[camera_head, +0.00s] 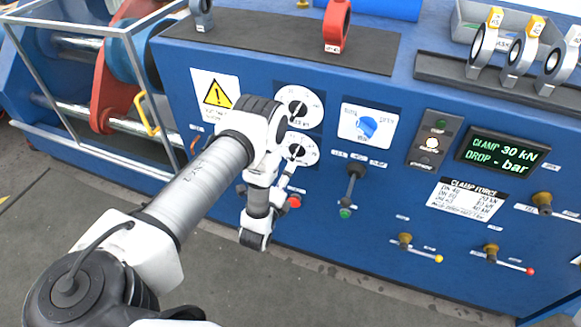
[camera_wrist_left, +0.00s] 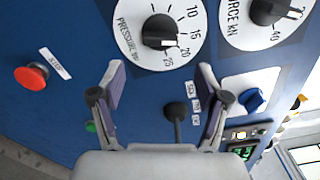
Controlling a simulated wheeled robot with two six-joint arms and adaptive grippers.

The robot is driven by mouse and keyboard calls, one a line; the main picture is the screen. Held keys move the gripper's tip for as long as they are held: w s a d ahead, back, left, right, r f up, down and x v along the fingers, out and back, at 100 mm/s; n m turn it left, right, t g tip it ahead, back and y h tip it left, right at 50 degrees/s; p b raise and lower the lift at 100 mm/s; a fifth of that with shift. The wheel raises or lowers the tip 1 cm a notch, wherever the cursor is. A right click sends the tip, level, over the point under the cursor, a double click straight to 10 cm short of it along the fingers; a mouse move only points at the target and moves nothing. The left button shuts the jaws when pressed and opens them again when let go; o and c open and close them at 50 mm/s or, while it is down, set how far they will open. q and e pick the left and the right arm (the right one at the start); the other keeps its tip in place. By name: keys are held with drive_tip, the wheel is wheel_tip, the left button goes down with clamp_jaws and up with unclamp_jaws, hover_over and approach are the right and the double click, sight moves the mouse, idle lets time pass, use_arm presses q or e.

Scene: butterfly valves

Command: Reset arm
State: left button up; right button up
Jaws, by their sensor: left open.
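My left arm comes in from the left in the head view, and its gripper (camera_head: 288,177) is in front of the blue panel, just below the lower dial. In the left wrist view the gripper (camera_wrist_left: 161,82) has its two fingers spread apart with nothing held between them. The pressure dial (camera_wrist_left: 160,34) with a black knob shows beyond the fingertips, and it is partly hidden in the head view (camera_head: 300,149). A black-knobbed lever (camera_wrist_left: 175,112) shows behind the gap near the right finger. It stands to the right of the gripper in the head view (camera_head: 355,171).
The red stop button (camera_head: 294,201) is close below the gripper. The force dial (camera_head: 299,107), blue knob (camera_head: 366,127), lit display (camera_head: 503,151) and several small levers share the panel. Grey rings stand on the right rack (camera_head: 500,75). A metal frame (camera_head: 135,60) stands at left.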

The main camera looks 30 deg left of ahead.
idle(0.4)
use_arm(q)
drive_tip(key=s+d+n+g+h, duration=0.1)
drive_tip(key=d+g+h, duration=0.15)
drive_tip(key=d, duration=0.45)
drive_tip(key=s+d+f+n+g, duration=0.1)
drive_tip(key=s+f+n+g, duration=0.1)
drive_tip(key=s+n+g, duration=0.3)
drive_tip(key=s+d+f+n+g+h, duration=0.1)
drive_tip(key=s+n+g, duration=0.4)
drive_tip(key=s, duration=0.9)
drive_tip(key=s+d+f+n+g, duration=0.2)
drive_tip(key=s+f+n+g, duration=0.2)
drive_tip(key=s+n, duration=0.4)
drive_tip(key=shift+s+d+n+g, duration=0.35)
drive_tip(key=shift+s+g, duration=0.2)
drive_tip(key=shift+s, duration=0.5)
